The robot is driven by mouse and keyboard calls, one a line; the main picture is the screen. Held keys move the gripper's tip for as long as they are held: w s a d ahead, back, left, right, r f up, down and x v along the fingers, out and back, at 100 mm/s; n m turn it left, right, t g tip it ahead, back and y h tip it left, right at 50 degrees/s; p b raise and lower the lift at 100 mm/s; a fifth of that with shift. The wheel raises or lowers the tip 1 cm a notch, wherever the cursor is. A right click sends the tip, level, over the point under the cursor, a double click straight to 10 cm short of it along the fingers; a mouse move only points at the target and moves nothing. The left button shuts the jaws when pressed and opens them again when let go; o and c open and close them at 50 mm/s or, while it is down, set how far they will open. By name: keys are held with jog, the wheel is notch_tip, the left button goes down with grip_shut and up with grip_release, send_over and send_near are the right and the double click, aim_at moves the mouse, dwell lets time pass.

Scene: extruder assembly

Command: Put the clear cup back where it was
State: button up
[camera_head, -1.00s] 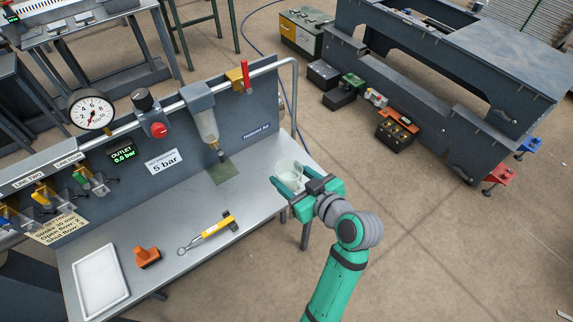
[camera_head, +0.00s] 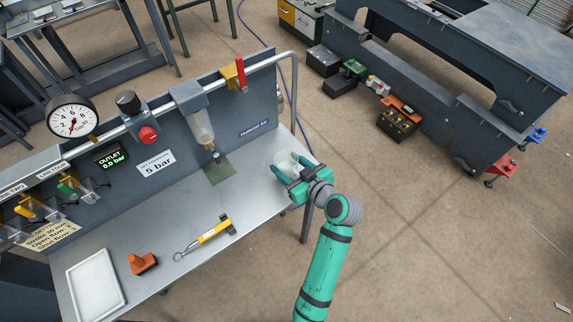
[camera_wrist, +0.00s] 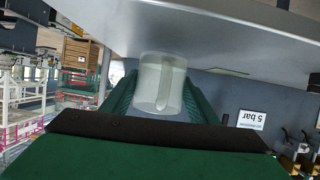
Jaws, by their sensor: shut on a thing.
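The clear cup (camera_head: 287,161) is held between the green fingers of my gripper (camera_head: 288,175), at the right end of the grey bench (camera_head: 262,205). In the wrist view the cup (camera_wrist: 161,83) sits between the two ridged fingers (camera_wrist: 160,98), with the bench surface (camera_wrist: 210,30) close by it. The head view does not clearly tell whether the cup's base touches the bench. A dark green square mat (camera_head: 219,170) lies on the bench left of the cup, below a hanging clear bowl (camera_head: 200,130) on the panel.
A yellow-handled tool (camera_head: 212,231), an orange object (camera_head: 143,263) and a white tray (camera_head: 95,287) lie on the bench's front left. The panel (camera_head: 255,100) with its rail and gauge (camera_head: 73,121) runs behind. The bench between mat and cup is clear.

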jog(key=shift+f, duration=0.6)
jog(key=shift+s+a, duration=0.1)
jog(key=shift+s, duration=0.15)
jog(key=shift+f, duration=0.1)
jog(key=o, duration=0.9)
jog(key=shift+f, duration=0.1)
jog(key=shift+o, duration=1.2)
jog(key=shift+w, duration=0.15)
jog(key=shift+r, duration=0.2)
jog(key=v, duration=1.2)
jog(key=shift+f, duration=0.1)
